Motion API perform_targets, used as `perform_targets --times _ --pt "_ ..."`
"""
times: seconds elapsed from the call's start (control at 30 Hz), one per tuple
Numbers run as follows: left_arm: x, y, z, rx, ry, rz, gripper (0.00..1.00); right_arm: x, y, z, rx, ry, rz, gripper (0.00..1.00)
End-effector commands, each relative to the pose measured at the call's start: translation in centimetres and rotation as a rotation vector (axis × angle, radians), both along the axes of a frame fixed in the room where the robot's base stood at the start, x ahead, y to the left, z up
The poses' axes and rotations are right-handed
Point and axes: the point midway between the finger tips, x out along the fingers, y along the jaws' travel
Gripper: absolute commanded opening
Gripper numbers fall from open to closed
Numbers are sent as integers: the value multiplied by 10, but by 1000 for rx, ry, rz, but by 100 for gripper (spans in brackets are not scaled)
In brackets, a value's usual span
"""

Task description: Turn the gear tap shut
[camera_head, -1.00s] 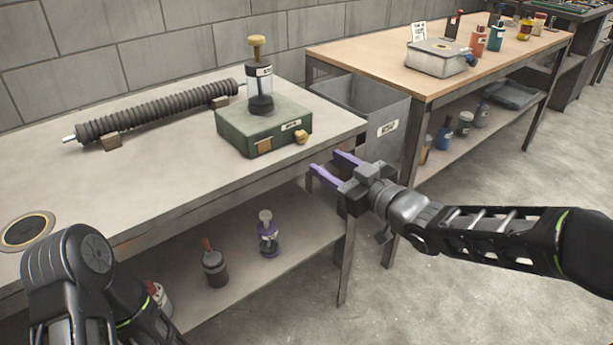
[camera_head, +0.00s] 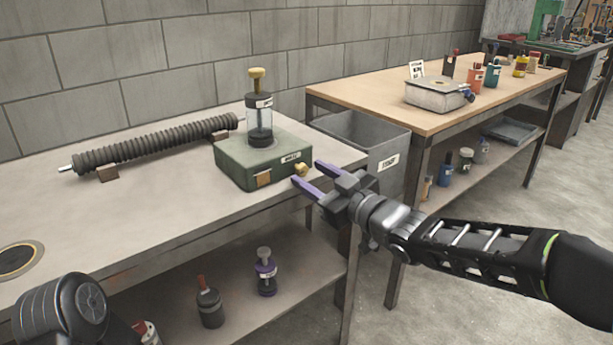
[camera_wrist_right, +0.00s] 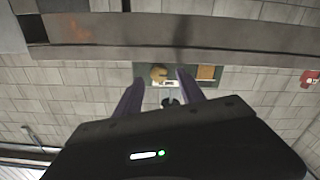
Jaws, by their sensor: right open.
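The gear tap is a small yellow knob (camera_head: 301,169) on the front right of a green box (camera_head: 240,162) on the near bench. My right gripper (camera_head: 312,178) is open, its purple fingers pointing at the tap from the right front. The fingertips are close to the knob; I cannot tell whether they touch it. In the right wrist view the yellow knob (camera_wrist_right: 158,73) shows ahead of the open fingers (camera_wrist_right: 157,85), nearer the left one. A clear cylinder with a yellow top (camera_head: 259,108) stands on the box. My left gripper is out of view; only part of my left arm shows.
A ribbed dark tube (camera_head: 160,143) lies on the bench (camera_head: 110,225) behind. A grey bin (camera_head: 385,150) stands between this bench and a wooden table (camera_head: 400,88). Bottles (camera_head: 209,302) stand on the shelf below. The bench edge runs just under the box.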

Motion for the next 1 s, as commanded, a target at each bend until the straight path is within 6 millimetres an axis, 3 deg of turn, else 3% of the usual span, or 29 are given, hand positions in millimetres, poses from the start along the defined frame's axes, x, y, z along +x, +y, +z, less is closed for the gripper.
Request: perform_targets --times 0.2,0.5,1.0 --pt "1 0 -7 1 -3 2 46 18 13 -1 1 1 0 46" --pt "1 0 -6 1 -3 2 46 20 14 0 0 1 -1 46" --pt "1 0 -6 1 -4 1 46 19 14 0 0 1 -1 5"
